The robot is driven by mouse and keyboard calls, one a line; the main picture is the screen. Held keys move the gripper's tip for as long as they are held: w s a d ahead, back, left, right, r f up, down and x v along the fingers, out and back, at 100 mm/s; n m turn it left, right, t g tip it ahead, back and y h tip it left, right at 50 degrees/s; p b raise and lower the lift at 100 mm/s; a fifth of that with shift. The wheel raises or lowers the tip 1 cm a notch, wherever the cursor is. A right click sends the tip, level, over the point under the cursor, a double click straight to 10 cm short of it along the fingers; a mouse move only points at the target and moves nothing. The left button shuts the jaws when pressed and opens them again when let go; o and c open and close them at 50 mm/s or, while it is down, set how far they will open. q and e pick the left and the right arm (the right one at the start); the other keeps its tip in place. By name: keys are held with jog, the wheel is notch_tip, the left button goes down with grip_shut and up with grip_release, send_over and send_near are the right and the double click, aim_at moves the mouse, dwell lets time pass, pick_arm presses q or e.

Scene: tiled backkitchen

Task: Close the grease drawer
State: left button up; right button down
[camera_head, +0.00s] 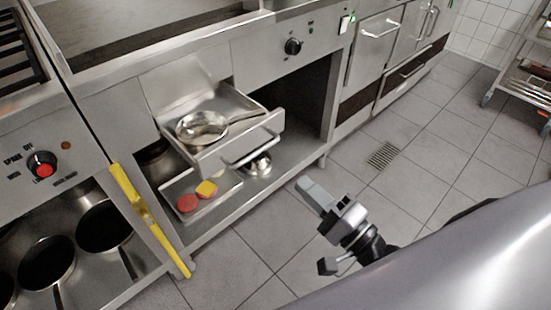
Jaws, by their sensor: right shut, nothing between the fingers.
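The grease drawer (239,140) is a steel drawer under the griddle counter, and it stands pulled out. A steel pan or ladle (203,126) with a long handle lies inside it. The drawer's bar handle (252,153) is on its front face. My right gripper (310,194) is shut and empty. In the picture it is below and to the right of the drawer front, apart from it, over the tiled floor. My left gripper is not in view.
A shelf below the drawer holds a tray (222,192) with red and yellow items and a steel bowl (257,164). A yellow bar (148,218) stands at the left. Dark pans (103,226) sit on the left shelf. The floor (400,185) to the right is clear, with a drain grate (383,155).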

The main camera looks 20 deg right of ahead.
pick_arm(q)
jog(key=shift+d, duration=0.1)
pick_arm(e)
jog(key=x, duration=0.8)
jog(key=shift+w, duration=0.4)
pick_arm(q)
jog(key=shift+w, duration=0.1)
pick_arm(e)
jog(key=shift+w+a, duration=0.1)
jog(key=shift+a, duration=0.05)
